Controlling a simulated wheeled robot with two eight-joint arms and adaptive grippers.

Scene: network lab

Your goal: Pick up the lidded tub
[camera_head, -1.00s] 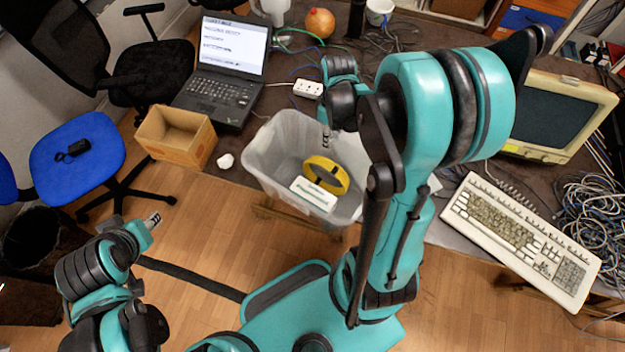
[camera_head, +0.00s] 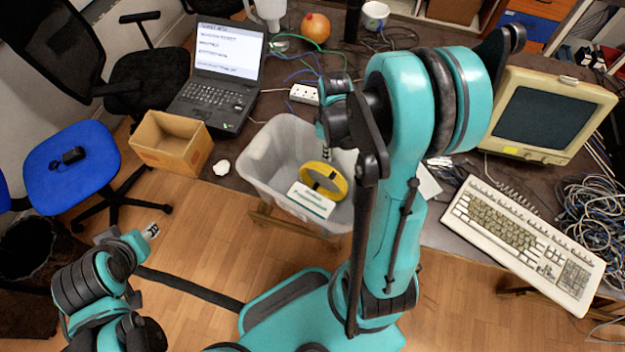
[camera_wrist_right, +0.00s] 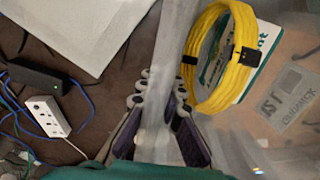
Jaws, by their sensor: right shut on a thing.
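A large translucent plastic tub (camera_head: 262,160) stands at the near edge of the desk. I see no lid on it; its top looks open. Inside lie a yellow cable coil (camera_head: 325,180) and a white-and-green box (camera_head: 311,200). My right gripper (camera_head: 326,152) reaches down at the tub's far rim. In the right wrist view, the fingers (camera_wrist_right: 160,105) are on both sides of the tub's clear wall (camera_wrist_right: 168,60), shut on it. My left gripper (camera_head: 152,231) hangs low at the left, away from the tub; its jaws are too small to read.
A cardboard box (camera_head: 168,150), a laptop (camera_head: 217,75) and a small white lump (camera_head: 221,168) are left of the tub. A power strip (camera_head: 304,94) with cables lies behind it. A keyboard (camera_head: 520,240) and an old monitor (camera_head: 545,120) are at the right.

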